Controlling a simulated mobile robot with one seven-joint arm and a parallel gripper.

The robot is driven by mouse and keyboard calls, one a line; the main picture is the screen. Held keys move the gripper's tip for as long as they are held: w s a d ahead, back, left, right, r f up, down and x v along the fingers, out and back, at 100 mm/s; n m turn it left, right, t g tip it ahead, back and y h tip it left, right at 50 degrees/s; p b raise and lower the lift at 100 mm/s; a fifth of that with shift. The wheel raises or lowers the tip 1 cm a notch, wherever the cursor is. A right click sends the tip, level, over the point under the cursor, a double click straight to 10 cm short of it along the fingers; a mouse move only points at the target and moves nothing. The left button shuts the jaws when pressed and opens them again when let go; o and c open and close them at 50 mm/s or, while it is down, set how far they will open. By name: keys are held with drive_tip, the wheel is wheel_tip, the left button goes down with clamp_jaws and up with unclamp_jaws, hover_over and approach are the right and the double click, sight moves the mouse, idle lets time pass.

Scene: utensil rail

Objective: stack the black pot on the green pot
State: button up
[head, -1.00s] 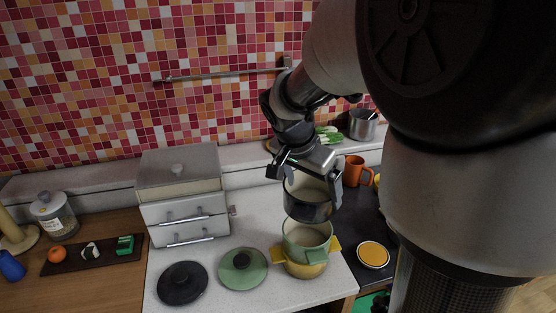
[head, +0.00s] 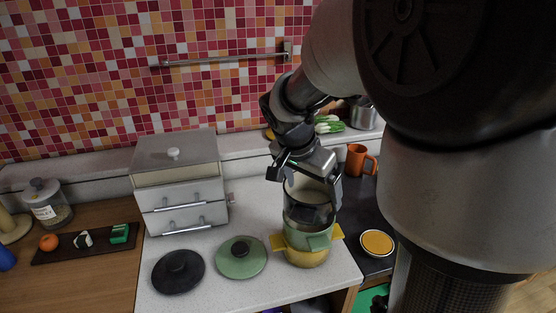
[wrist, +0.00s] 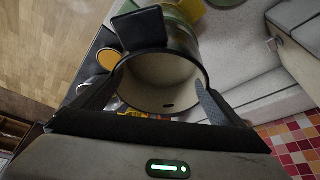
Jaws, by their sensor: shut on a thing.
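The black pot (head: 309,213) is upright between the fingers of my gripper (head: 311,188), which is shut on its wall. In the wrist view my gripper (wrist: 158,102) has a finger on either side of the black pot (wrist: 160,82), with its pale inside facing the camera. The green pot (head: 308,238) is directly below, stacked on a yellow pot (head: 306,258) on the counter. The black pot's base is at the green pot's rim or just inside it; I cannot tell whether it rests there. The green pot also shows partly in the wrist view (wrist: 178,12).
A black lid (head: 178,272) and a green lid (head: 240,258) lie left of the stack. A white drawer box (head: 180,187) stands behind them. An orange mug (head: 356,160) and a round orange-topped item (head: 377,243) are to the right. A rail (head: 220,56) is on the wall.

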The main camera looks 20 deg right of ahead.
drive_tip(key=shift+f+b, duration=1.05)
drive_tip(key=shift+b, duration=0.05)
idle(0.3)
drive_tip(key=o, duration=1.2)
drive_tip(key=shift+r, duration=0.1)
drive_tip(key=p+v, duration=0.2)
drive_tip(key=v, duration=1.5)
drive_tip(key=shift+r, duration=0.25)
drive_tip(key=s+a+r+n+t+y+p, duration=0.1)
drive_tip(key=s+n+p, duration=0.2)
drive_tip(key=s, duration=0.1)
drive_tip(key=s+a+r+n+t+y+p, duration=0.1)
drive_tip(key=s+n+p, duration=0.2)
drive_tip(key=s+n, duration=0.1)
drive_tip(key=s+a+r+n+t+y+p, duration=0.1)
drive_tip(key=s+n+p, duration=0.2)
drive_tip(key=s+n, duration=0.1)
drive_tip(key=shift+s+r+y+p, duration=0.25)
drive_tip(key=shift+s+y+p, duration=0.15)
drive_tip(key=shift+s, duration=0.35)
